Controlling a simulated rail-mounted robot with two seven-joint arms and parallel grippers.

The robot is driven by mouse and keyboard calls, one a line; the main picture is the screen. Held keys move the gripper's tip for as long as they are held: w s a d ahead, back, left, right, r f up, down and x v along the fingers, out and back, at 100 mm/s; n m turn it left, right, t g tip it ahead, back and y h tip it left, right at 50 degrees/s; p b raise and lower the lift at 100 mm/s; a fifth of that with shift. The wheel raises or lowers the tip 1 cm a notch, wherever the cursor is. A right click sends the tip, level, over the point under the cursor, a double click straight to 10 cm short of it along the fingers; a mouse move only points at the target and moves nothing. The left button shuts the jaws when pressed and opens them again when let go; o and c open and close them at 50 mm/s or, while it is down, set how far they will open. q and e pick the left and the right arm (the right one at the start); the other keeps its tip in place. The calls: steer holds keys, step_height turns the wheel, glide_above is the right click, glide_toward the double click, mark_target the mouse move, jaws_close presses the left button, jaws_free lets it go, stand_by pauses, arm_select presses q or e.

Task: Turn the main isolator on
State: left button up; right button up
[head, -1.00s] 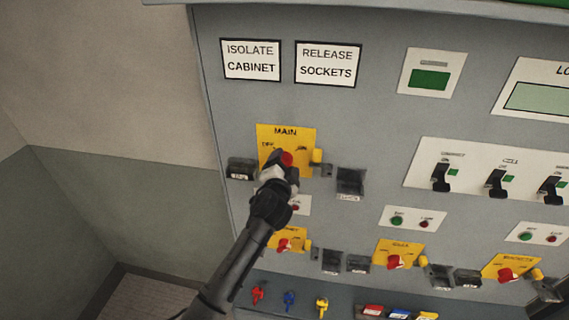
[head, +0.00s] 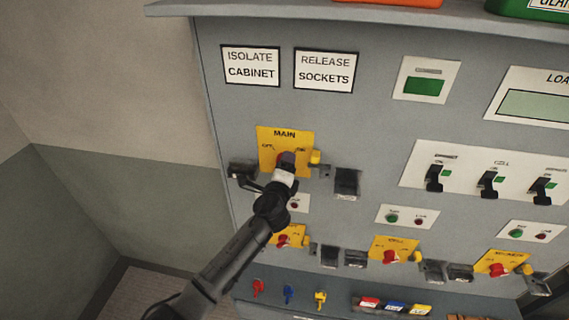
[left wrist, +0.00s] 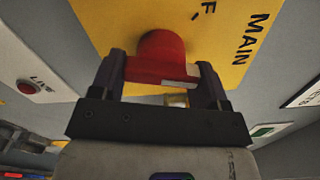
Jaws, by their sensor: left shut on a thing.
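The main isolator is a red rotary handle on a yellow plate (head: 268,137) marked MAIN, with OFF at left and ON at right, in the head view. My left gripper (head: 287,160) reaches it from below and covers most of the handle there. In the left wrist view the red handle (left wrist: 162,58) sits between the two dark fingers of my left gripper (left wrist: 160,72), which is shut on it. Which mark the handle points to is hidden. My right gripper is not in view.
Black padlock-like blocks (head: 347,183) flank the yellow plate. Smaller yellow isolators with red handles (head: 390,257) line the row below. Black breaker levers (head: 434,178) are at right. Red, blue and yellow keys (head: 288,294) sit low on the panel. Open space lies left of the cabinet.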

arm_select(q)
steer(key=m+p, duration=0.1)
steer(key=m, duration=0.2)
steer(key=shift+a+f+m+p, duration=0.1)
steer(key=shift+m+p, duration=0.45)
steer(key=shift+m, duration=0.65)
steer(key=o, duration=0.9)
steer(key=shift+s+a+b, duration=0.25)
steer(key=shift+s+a, duration=0.2)
steer(key=shift+s, duration=1.8)
steer(key=shift+s+a+b, duration=0.2)
steer(key=shift+s+a, duration=0.2)
steer(key=shift+s, duration=1.85)
steer(key=shift+s+a+b, duration=0.25)
steer(key=shift+s+a, duration=0.2)
steer(key=shift+s, duration=1.8)
